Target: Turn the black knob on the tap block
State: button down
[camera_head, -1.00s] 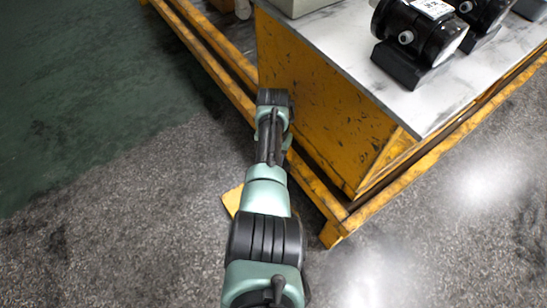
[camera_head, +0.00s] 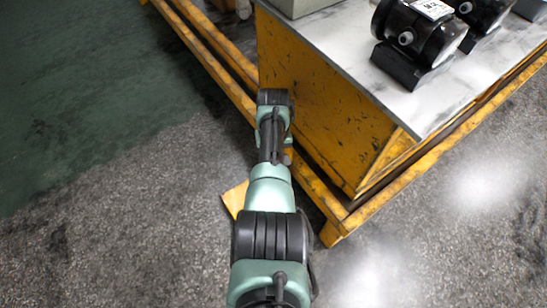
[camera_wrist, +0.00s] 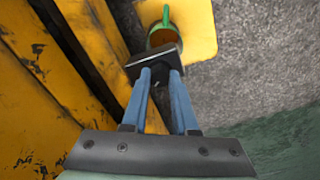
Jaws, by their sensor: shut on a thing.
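In the wrist view the black knob (camera_wrist: 150,58) is a dark block at the tips of the blue fingers. My gripper (camera_wrist: 158,74) is shut on it, one finger on each side. Just beyond the knob is a green and orange rounded part (camera_wrist: 165,33), above a yellow plate (camera_wrist: 198,28). The knob hides part of it, so I cannot tell its full shape. In the head view my arm hides the gripper and knob; only a corner of the yellow plate (camera_head: 233,198) shows beside my arm.
A worn yellow stand (camera_head: 320,105) with a pale top (camera_head: 350,50) is close on the right of my arm. Black motors (camera_head: 418,42) sit on that top. A yellow rail frame (camera_head: 215,65) runs low around it. Open floor (camera_head: 110,220) lies to the left.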

dwell(0.3)
jog(key=c, duration=0.7)
grip_release()
jog(key=shift+r, duration=0.1)
notch_tip(320, 180, up, 13)
jog(key=p, duration=0.9)
jog(key=shift+s, duration=0.1)
